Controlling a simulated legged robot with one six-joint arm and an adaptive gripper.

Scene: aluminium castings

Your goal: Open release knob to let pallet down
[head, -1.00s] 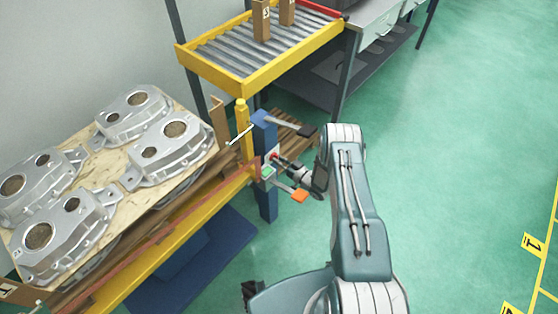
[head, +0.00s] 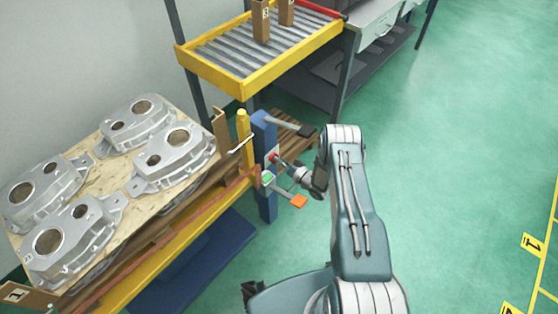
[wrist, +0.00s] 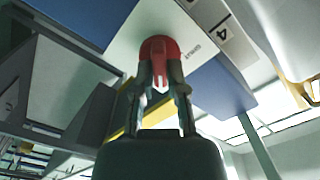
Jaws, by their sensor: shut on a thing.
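The red release knob (wrist: 160,48) sits on a white plate marked with a 4 in the wrist view. It also shows small and red (head: 273,157) on the blue post (head: 265,140) in the head view. My gripper (wrist: 160,80) is shut on the knob, with one finger on each side of it. The pallet (head: 110,190) bears several grey aluminium castings (head: 75,240) at the left, on a yellow-framed lift (head: 190,240). The knob's far side is hidden.
A green button (head: 268,178) and an orange-ended lever (head: 299,201) are close below my gripper. A black-ended lever (head: 306,131) sticks out above it. A yellow roller table (head: 245,90) stands behind.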

